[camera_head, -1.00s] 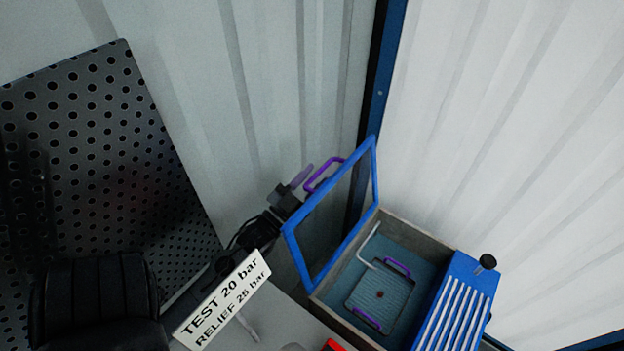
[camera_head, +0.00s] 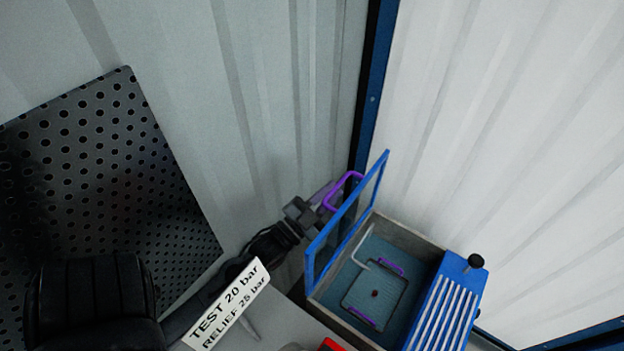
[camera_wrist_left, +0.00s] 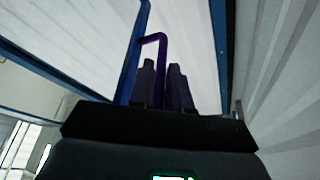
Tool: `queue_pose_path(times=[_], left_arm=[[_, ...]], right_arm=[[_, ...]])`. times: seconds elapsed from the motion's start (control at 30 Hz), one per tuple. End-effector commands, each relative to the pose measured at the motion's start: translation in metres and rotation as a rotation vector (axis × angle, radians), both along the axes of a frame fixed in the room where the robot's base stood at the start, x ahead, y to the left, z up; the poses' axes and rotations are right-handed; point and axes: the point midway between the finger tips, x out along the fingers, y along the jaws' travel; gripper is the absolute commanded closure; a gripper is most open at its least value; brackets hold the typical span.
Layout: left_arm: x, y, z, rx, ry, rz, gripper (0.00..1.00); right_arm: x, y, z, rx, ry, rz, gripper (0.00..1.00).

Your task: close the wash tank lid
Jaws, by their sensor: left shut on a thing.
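The wash tank (camera_head: 413,237) is an open grey box at the lower right, with blue-green liquid inside. Its blue-framed lid (camera_head: 376,181) stands raised on the tank's left side, steeply tilted. A purple handle (camera_head: 348,178) sticks out from the lid's outer face. My left gripper (camera_head: 326,197) is at that handle, on the far side of the lid from the tank opening, and is shut on it. My right gripper is not in view.
A tray or basket with purple handles (camera_head: 375,293) lies in the tank. A blue ribbed drainboard (camera_head: 441,310) with a black knob covers the tank's right end. A white sign (camera_head: 228,306) and a perforated panel (camera_head: 100,180) are at left. Corrugated walls stand close behind.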

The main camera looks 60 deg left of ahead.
Motion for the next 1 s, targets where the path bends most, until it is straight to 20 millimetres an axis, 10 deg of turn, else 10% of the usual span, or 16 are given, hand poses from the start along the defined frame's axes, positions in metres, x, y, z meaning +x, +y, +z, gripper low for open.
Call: queue_pose_path(times=[0.5,0.53,0.67,1.0], left_arm=[[0.011,-0.025,0.003,0.106,0.046,0.002,1.00],[0.011,-0.025,0.003,0.106,0.046,0.002,0.80],[0.011,-0.025,0.003,0.106,0.046,0.002,0.62],[0.009,-0.025,0.002,0.105,0.045,0.002,0.62]], right_arm=[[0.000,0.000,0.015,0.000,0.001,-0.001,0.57],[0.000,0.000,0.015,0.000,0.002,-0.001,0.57],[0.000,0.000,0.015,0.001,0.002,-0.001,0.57],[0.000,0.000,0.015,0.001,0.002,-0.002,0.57]])
